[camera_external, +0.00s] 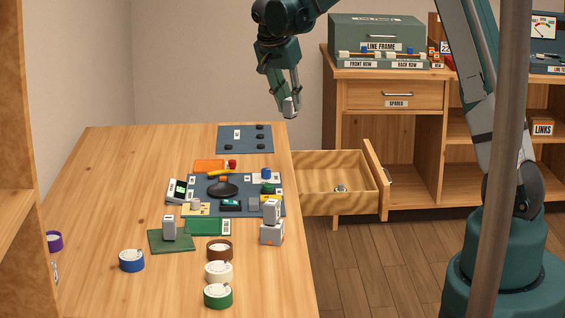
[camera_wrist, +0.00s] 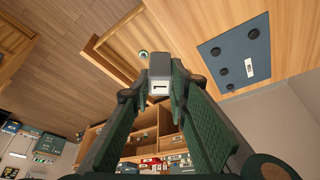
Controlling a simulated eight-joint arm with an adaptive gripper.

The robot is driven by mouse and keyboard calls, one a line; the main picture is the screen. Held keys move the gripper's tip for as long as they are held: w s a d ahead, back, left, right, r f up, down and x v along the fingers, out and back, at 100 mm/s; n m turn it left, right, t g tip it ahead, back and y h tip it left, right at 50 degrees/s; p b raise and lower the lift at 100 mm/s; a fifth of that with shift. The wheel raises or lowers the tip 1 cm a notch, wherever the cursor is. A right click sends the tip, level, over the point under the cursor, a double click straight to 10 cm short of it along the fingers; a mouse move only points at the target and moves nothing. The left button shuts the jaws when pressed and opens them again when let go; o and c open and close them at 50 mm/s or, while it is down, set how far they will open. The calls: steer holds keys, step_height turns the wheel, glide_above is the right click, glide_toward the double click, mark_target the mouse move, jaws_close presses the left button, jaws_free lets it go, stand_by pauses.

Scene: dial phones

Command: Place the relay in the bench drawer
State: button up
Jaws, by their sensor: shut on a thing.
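My gripper (camera_external: 291,97) is shut on a small grey block, the relay (camera_external: 289,108), and holds it in the air above the far right part of the bench. In the wrist view the relay (camera_wrist: 159,86) sits between the fingertips, with a dark mark on its pale face. The bench drawer (camera_external: 325,205) stands pulled open on the bench's right side, below and to the right of my gripper. A small round thing (camera_external: 340,189) lies inside it. The open drawer (camera_wrist: 92,46) also shows in the wrist view, left of the relay.
A dark pad with black knobs (camera_external: 245,139) lies at the bench's far end. A blue work mat (camera_external: 275,208) with tools and parts is nearer. Similar grey blocks (camera_external: 169,228) (camera_external: 271,234) and several tape rolls (camera_external: 218,295) stand nearby. A wooden cabinet (camera_external: 400,94) stands behind the drawer.

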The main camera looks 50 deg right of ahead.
steer(key=s+d+m+b, duration=0.1)
steer(key=s+d, duration=0.3)
steer(key=d, duration=0.3)
steer(key=s+d+m, duration=0.1)
steer(key=s+d, duration=0.4)
steer(key=d, duration=0.2)
step_height(320, 180, down, 18)
steer(key=shift+w+f+g, duration=0.15)
steer(key=shift+w+g, duration=0.15)
steer(key=shift+f, duration=0.1)
steer(key=shift+f+b, duration=0.6)
steer(key=shift+f, duration=2.4)
steer(key=shift+f+b, duration=0.4)
steer(key=shift+f, duration=1.5)
steer(key=shift+f, duration=0.2)
steer(key=o, duration=0.9)
steer(key=shift+r, duration=0.1)
